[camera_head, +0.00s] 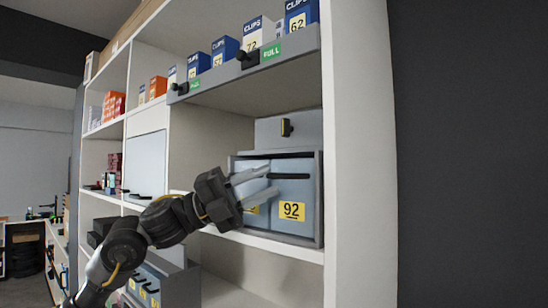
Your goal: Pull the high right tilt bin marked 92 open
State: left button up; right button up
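The tilt bin marked 92 (298,192) is a light blue-grey bin front with a yellow label and a dark handle strip near its top. It sits at the right of a grey two-bin housing (319,200) on a white shelf and looks closed. My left gripper (273,180) comes in from the left in front of the housing. Its two pale fingers are apart with nothing seen between them. The fingertips overlap the left edge of bin 92 near its handle; I cannot tell whether they touch. The gripper partly hides the left bin (250,168) and its yellow label. My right gripper is out of view.
A white upright panel (358,150) bounds the shelf on the right. Above, a grey rail (225,74) carries blue clip boxes and green FULL tags. More grey bins (178,285) are lower left.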

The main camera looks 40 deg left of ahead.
pick_arm(q)
jog(key=shift+w+d+r+p, duration=0.45)
jog(key=shift+d+r+p, duration=0.15)
jog(key=shift+d, duration=0.1)
jog(key=shift+w+d+f, duration=0.1)
jog(key=shift+w+d, duration=0.15)
jog(key=shift+w, duration=0.15)
jog(key=shift+s, duration=0.1)
grip_shut()
